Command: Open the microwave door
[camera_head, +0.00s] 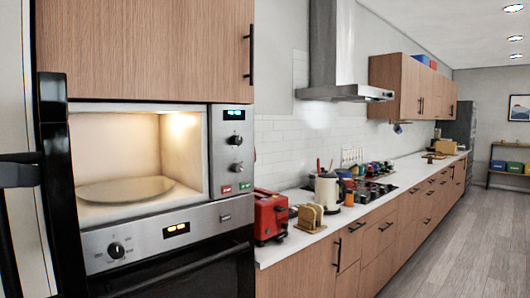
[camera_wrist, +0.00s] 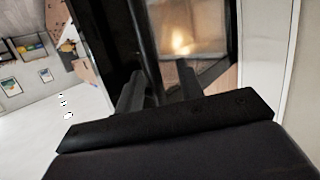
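The microwave (camera_head: 140,160) is built in above an oven at the left of the head view. Its lit cavity with a round turntable (camera_head: 125,190) is exposed. The black door (camera_head: 60,180) stands swung out at the cavity's left, seen nearly edge-on. In the wrist view, my gripper (camera_wrist: 160,90) has its two fingers apart. A dark vertical bar, apparently the door handle (camera_wrist: 146,45), runs between them, nearer the left finger, with a gap on the right. Contact with the bar is hard to tell. A dark shape at the head view's left edge is cut off.
The oven (camera_head: 170,270) lies below the microwave and a wooden cabinet (camera_head: 150,50) above it. The floor (camera_head: 465,240) at the right is clear.

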